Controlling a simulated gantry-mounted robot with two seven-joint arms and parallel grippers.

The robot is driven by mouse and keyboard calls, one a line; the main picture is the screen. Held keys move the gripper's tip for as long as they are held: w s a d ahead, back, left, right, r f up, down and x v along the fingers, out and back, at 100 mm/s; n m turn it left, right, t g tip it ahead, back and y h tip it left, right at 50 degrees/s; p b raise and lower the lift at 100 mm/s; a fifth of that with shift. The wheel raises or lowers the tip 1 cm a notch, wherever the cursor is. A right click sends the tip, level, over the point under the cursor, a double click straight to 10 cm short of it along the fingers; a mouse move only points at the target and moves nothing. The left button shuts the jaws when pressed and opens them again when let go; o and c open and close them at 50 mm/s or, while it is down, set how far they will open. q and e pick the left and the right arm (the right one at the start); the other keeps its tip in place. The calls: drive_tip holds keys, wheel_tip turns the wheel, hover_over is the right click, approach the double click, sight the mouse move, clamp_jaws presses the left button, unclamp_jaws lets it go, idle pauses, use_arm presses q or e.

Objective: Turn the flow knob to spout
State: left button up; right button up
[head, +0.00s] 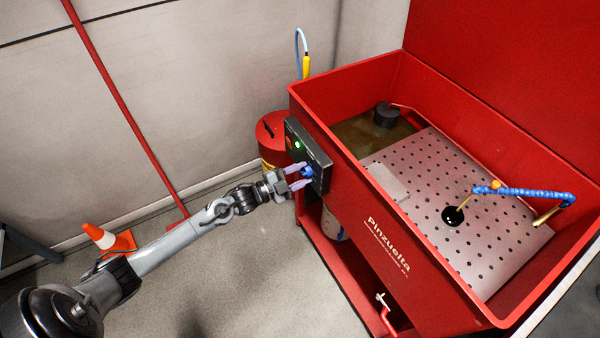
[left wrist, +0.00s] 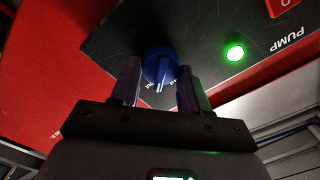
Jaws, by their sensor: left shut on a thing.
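The blue flow knob (head: 307,171) is on the dark control panel (head: 318,157) on the side of the red parts washer. In the left wrist view the knob (left wrist: 160,66) carries a white pointer line facing the gripper, near small white lettering that is partly hidden. My left gripper (head: 298,177) is at the panel with one finger on each side of the knob, shut on it. Its fingers also show in the left wrist view (left wrist: 158,88). The blue spout hose (head: 522,191) lies over the basin at the right. My right gripper is not in view.
A green lamp (left wrist: 235,53) glows on the panel beside the PUMP lettering, with a red switch (left wrist: 283,6) near it. A red drum (head: 272,132) stands behind the panel. An orange cone (head: 110,240) stands left of my arm. The floor (head: 250,280) in front is clear.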

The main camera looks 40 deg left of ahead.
use_arm(q)
drive_tip(key=shift+m, duration=0.9)
drive_tip(key=o, duration=1)
drive_tip(key=shift+s, duration=0.1)
drive_tip(key=p+v, duration=0.3)
drive_tip(key=v, duration=0.7)
drive_tip(key=shift+s+a, duration=0.15)
drive_tip(key=shift+s, duration=0.15)
